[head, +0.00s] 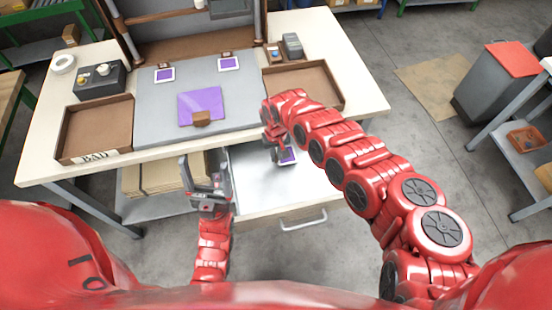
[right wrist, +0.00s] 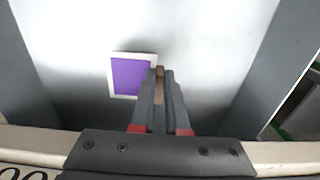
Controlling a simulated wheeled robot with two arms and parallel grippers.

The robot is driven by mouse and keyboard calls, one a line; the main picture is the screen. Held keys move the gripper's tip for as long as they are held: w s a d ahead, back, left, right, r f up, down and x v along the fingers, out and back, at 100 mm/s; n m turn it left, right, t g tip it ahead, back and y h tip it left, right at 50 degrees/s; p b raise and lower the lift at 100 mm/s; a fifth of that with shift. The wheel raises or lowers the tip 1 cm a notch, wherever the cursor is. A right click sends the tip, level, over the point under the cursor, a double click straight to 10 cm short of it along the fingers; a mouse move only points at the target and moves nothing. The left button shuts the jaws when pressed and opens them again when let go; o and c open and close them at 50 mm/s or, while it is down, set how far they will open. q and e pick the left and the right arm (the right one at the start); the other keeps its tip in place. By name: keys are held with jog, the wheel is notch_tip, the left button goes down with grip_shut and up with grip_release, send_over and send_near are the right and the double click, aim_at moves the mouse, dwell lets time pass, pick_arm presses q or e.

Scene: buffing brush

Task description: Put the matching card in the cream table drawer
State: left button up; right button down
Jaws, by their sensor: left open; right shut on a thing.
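The cream table's drawer (head: 262,198) is pulled open at the front, with a pale, bare floor. A purple card with a white border (head: 288,156) is inside or just above it; it also shows in the right wrist view (right wrist: 132,75). My right gripper (head: 277,152) is shut on this card's small brown tab (right wrist: 160,72), between the drawer walls. I cannot tell whether the card touches the drawer floor. Two similar purple cards, left (head: 164,75) and right (head: 229,64), stay on the grey mat. My left gripper (head: 203,170) is open and empty left of the drawer.
A larger purple panel (head: 200,104) with a brown block lies on the mat (head: 160,115). Brown trays, left (head: 95,130) marked BAD and right (head: 320,85), flank it. A black button box (head: 98,80) stands at the left. The drawer handle (head: 303,221) faces me.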

jog(key=shift+s+a+f, duration=0.15)
jog(key=shift+a+f, duration=0.05)
jog(key=shift+f, duration=0.7)
jog(key=shift+d+f, duration=0.15)
jog(key=shift+f, duration=0.4)
jog(key=shift+f+b, duration=0.2)
jog(key=shift+b, duration=0.2)
jog(key=c, duration=0.9)
grip_release()
jog(key=shift+r, duration=0.1)
notch_tip(320, 180, up, 12)
jog(key=shift+r, duration=0.1)
